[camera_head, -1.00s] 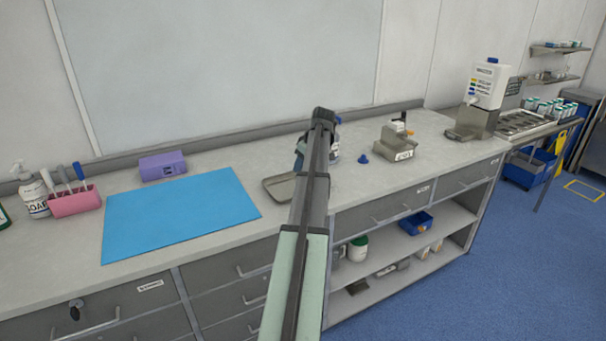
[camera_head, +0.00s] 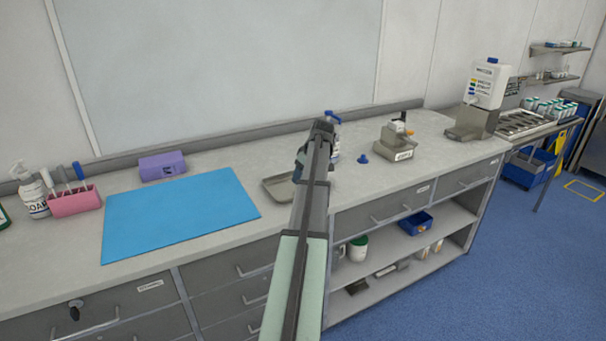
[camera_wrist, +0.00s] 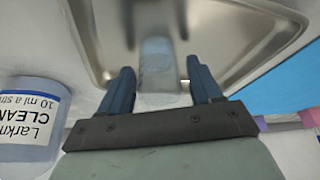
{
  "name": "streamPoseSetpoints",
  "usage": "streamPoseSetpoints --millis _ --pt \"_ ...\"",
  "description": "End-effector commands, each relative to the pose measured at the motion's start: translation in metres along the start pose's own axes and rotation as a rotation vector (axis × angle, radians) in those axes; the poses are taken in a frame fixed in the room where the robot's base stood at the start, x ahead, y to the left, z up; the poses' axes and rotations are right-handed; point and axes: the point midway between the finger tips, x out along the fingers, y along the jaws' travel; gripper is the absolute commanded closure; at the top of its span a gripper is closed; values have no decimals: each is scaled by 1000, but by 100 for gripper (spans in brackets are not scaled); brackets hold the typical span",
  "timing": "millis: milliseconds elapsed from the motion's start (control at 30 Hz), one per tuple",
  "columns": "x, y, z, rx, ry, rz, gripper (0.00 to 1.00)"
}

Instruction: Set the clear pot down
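The clear pot (camera_wrist: 156,62) shows faintly between my fingers in the wrist view, over the steel tray (camera_wrist: 96,38). My gripper (camera_wrist: 160,78) has its two blue fingers spread on either side of the pot. A gap seems to show by the right finger, but the see-through walls hide whether the fingers touch it. I cannot tell if the pot rests on the tray. In the head view the tray (camera_head: 276,188) shows left of my arm, and my arm hides the pot and fingertips.
A labelled bottle (camera_wrist: 30,120) stands close to the left finger in the wrist view. A blue mat (camera_head: 180,215) lies left of the tray. A small blue item (camera_head: 363,159) and a grey device (camera_head: 398,143) stand to the right. The counter front is clear.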

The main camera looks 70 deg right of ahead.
Motion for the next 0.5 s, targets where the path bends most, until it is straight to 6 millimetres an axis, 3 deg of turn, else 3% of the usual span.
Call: streamPoseSetpoints --millis 333,500 --pt "-2 0 -1 0 0 0 29" --pt "-17 0 -2 0 1 1 29"
